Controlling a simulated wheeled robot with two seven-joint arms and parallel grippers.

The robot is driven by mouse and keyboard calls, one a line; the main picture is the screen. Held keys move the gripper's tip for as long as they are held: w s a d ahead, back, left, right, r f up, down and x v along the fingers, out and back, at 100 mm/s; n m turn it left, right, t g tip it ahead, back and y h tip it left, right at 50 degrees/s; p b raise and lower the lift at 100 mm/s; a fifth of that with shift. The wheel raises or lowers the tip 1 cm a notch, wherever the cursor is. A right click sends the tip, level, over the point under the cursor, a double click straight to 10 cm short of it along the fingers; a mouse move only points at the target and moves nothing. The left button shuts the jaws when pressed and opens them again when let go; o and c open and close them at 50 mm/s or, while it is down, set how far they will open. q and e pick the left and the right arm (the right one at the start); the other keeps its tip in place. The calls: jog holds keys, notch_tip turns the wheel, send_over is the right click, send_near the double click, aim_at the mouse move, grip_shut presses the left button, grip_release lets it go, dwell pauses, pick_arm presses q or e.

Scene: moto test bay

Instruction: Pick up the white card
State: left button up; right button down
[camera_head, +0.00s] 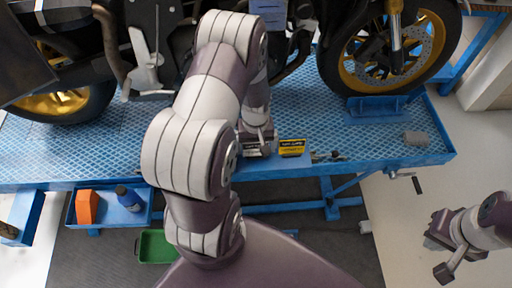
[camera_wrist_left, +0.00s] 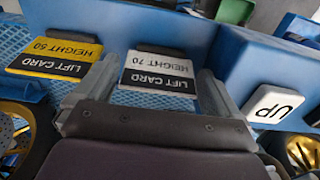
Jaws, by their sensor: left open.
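The white card (camera_wrist_left: 158,78) has a white half reading "HEIGHT 70" and a black half reading "LIFT CARD", upside down in the left wrist view. It lies at the blue lift table's edge. My left gripper (camera_wrist_left: 152,98) is open, with one finger to each side of the card and a gap to it on both sides. In the head view my left gripper (camera_head: 257,138) is over the table's near edge and mostly covers the card. My right gripper (camera_head: 446,250) hangs off to the right, away from the table; its jaw opening is unclear.
A yellow card (camera_head: 292,147) reading "HEIGHT 50" lies close beside, at right in the head view. A motorcycle (camera_head: 395,50) stands on the blue table (camera_head: 375,140). A white "UP" label (camera_wrist_left: 275,104) is nearby. A blue tray (camera_head: 145,210) and green bin (camera_head: 157,247) sit lower left.

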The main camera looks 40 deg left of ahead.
pick_arm(q)
jog(key=shift+a+f, duration=0.15)
jog(key=shift+f, duration=0.15)
jog(key=shift+d, duration=0.2)
jog(key=c, duration=0.8)
jog(key=shift+a, duration=0.1)
